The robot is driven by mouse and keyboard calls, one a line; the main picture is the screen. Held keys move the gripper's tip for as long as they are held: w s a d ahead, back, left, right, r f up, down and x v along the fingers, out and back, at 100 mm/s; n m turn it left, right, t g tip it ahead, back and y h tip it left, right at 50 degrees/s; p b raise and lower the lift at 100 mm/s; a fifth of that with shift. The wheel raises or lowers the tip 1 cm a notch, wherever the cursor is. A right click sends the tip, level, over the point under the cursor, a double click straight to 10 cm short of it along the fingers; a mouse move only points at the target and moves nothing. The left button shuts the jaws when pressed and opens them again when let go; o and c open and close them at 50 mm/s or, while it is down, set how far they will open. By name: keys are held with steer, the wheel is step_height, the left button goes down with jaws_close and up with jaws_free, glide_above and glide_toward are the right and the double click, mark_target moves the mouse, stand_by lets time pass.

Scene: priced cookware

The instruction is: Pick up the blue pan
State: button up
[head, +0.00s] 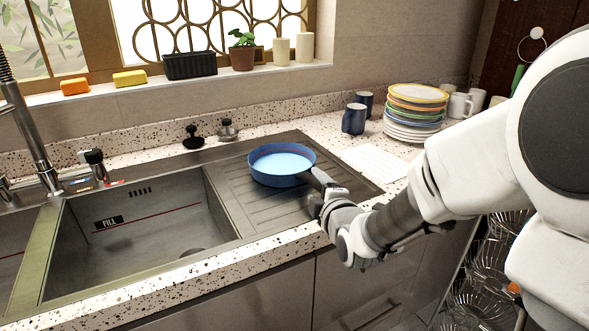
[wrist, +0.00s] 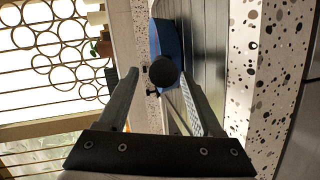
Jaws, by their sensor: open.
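The blue pan (head: 281,164) sits upright on the ribbed drainboard right of the sink, its dark handle (head: 321,180) pointing toward my arm. My gripper (head: 325,193) is at the handle's near end in the head view. In the wrist view my gripper (wrist: 160,92) is open, its two fingers on either side of the handle's round dark end (wrist: 164,71). Part of the blue pan wall (wrist: 167,38) shows behind it. Whether the fingers touch the handle I cannot tell.
The sink basin (head: 130,235) lies left of the drainboard (head: 232,195). Stacked plates (head: 414,112) and dark mugs (head: 354,119) stand behind on the speckled counter. A white cloth or mat (head: 374,162) lies right of the pan. Two drain stoppers (head: 226,130) stand behind the sink.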

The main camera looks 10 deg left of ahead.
mark_target(313, 179)
steer(key=x, duration=0.3)
steer(key=shift+w+d+f, duration=0.2)
steer(key=shift+w+f, duration=0.05)
steer(key=shift+w, duration=0.1)
steer(key=shift+w+a+b, duration=0.2)
steer(key=shift+w+b, duration=0.1)
steer(key=shift+w, duration=0.25)
jaws_close()
stand_by(0.6)
steer(key=shift+r, duration=0.15)
